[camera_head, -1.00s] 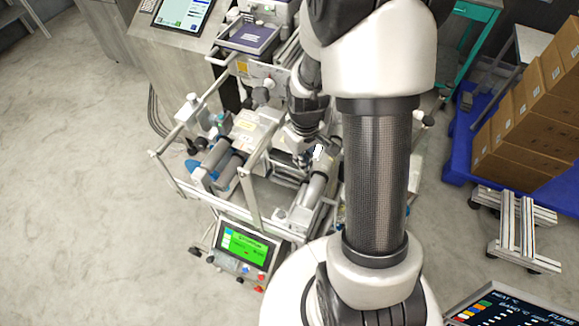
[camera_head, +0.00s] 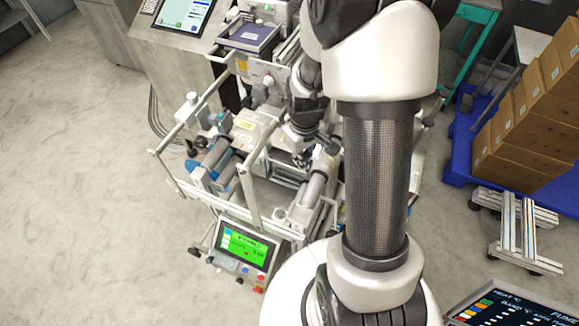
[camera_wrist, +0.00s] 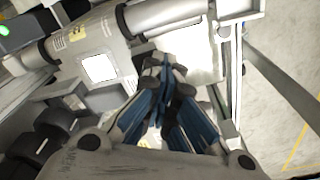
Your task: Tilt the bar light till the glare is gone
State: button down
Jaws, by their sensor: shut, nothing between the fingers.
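My gripper (camera_head: 303,158) reaches down into the middle of the framed machine in the head view. In the wrist view its blue-sided fingers (camera_wrist: 167,72) are together with nothing between them. A grey cylindrical bar (camera_wrist: 170,14) lies just beyond the fingertips and may be the bar light; I cannot tell whether they touch. A bright white patch (camera_wrist: 190,48) shows below that bar, and a smaller white square (camera_wrist: 100,68) lies on the grey housing to the left. The machine's green screen (camera_head: 247,245) faces up at the front; its text is too small to read.
Frame rails (camera_head: 250,190) surround the gripper closely. A monitor (camera_head: 183,12) stands at the back left. Brown boxes (camera_head: 525,130) sit on a blue pallet (camera_head: 462,150) at right. The left floor is clear.

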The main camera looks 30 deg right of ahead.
jog(key=shift+s+a+f+g, duration=0.15)
jog(key=shift+s+f, duration=0.35)
jog(key=shift+f, duration=0.25)
jog(key=shift+s+a+f+g, duration=0.15)
jog(key=shift+s+f, duration=0.3)
jog(key=shift+f, duration=0.3)
jog(key=r+p, duration=0.1)
jog(key=w+r+p, duration=0.2)
jog(key=shift+d+r+p, duration=0.3)
jog(key=shift+r+p, duration=0.1)
notch_tip(320, 180, up, 2)
jog(key=shift+s+r+p, duration=0.1)
jog(key=shift+r+p, duration=0.15)
jog(key=shift+p, duration=0.65)
jog(key=shift+r, duration=0.35)
